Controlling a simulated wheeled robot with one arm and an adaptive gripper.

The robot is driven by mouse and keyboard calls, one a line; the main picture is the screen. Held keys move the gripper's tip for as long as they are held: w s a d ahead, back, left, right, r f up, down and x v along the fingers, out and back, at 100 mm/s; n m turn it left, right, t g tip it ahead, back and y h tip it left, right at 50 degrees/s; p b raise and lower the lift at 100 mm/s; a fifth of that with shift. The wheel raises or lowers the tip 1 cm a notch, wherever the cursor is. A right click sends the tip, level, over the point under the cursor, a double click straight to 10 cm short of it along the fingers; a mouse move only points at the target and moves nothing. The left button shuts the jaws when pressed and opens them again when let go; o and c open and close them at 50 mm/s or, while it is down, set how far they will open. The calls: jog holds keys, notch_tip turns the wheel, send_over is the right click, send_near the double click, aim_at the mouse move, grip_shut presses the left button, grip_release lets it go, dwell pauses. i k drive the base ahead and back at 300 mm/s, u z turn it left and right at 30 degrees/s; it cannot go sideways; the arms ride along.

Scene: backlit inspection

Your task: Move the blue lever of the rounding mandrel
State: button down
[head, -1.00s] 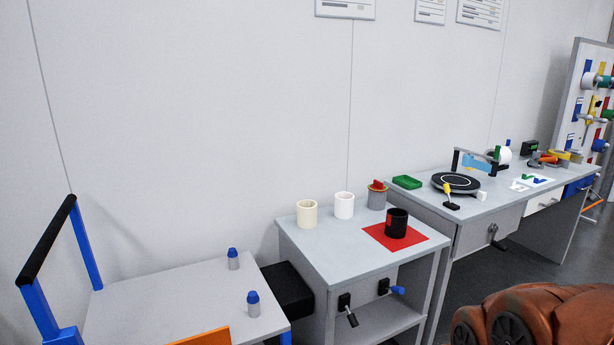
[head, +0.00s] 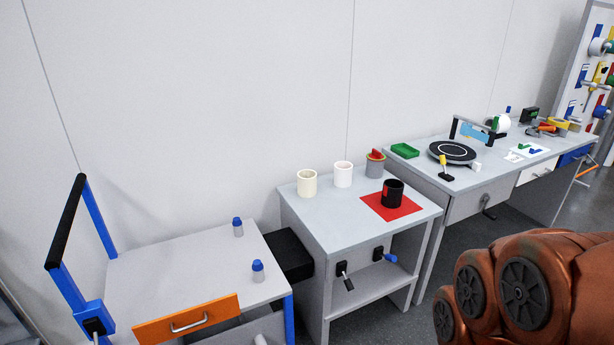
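A lever with a blue knob (head: 389,258) sticks out from a dark mount on the front of the small grey table (head: 331,232) in the middle. A second lever with a black handle (head: 346,281) is just left of it, pointing down. No part is plainly recognisable as the rounding mandrel; I cannot tell which one it is. A brown-orange arm link of mine with dark round covers fills the lower right. My gripper is out of the picture, so its fingers and their opening are hidden.
The small table carries a cream cup (head: 307,184), a white cup (head: 343,175) and a black mug (head: 393,192) on a red mat (head: 374,207). A blue-framed cart (head: 165,275) with an orange drawer (head: 186,320) stands left. A longer workbench (head: 455,200) stands right. Grey floor shows between them.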

aim_at(389, 257)
jog(key=u, duration=0.05)
jog(key=k, duration=0.45)
jog(key=z, duration=0.45)
jog(key=i, duration=0.75)
jog(key=u, duration=0.75)
jog(key=i, duration=0.55)
jog(key=u, duration=0.55)
